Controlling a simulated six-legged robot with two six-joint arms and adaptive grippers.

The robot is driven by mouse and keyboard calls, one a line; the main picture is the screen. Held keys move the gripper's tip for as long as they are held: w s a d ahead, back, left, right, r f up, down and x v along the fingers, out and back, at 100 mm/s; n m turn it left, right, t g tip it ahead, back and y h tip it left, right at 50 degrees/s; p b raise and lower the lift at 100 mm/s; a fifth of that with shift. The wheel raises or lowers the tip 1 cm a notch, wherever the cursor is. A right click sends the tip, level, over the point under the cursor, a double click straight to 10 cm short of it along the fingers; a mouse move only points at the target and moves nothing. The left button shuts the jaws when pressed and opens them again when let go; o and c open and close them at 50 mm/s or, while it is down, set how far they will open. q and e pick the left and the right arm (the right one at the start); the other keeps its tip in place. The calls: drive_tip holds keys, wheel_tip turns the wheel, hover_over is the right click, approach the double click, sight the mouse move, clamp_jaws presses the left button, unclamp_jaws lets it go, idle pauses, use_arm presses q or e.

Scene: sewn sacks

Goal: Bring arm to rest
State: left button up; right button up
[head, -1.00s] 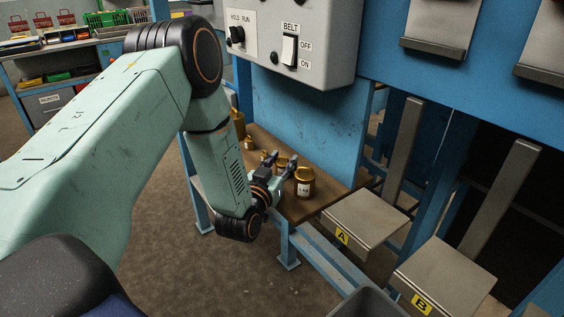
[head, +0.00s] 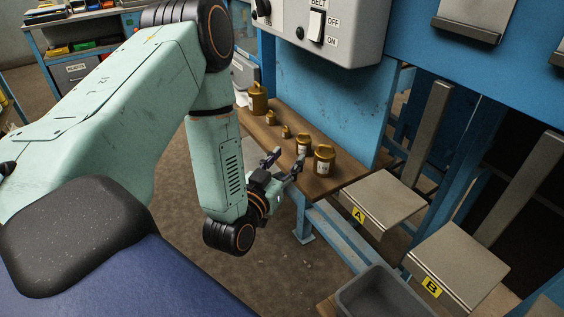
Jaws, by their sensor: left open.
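My left arm comes in from the left, pale green with black joints. My left gripper (head: 281,165) is open and empty, its fingers pointing up and to the right near the front edge of the brown wooden shelf (head: 339,182). Brass-coloured weights stand on that shelf: a large one (head: 324,159) at the near right end, a slightly smaller one (head: 303,145) beside it, small ones (head: 285,131) further along, and a tall one (head: 257,99) at the far end. The gripper appears apart from the weights. My right gripper is not in view.
A control box (head: 330,30) with a belt switch hangs above the shelf. Metal plates marked A (head: 382,199) and B (head: 458,262) stick out at the right. A grey bin (head: 380,295) stands at the bottom. A workbench with coloured bins (head: 85,45) is at the back left.

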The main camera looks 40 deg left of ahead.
use_arm(q)
drive_tip(key=shift+s+d, duration=0.15)
drive_tip(key=shift+s, duration=0.8)
drive_tip(key=shift+f, duration=0.1)
idle(0.9)
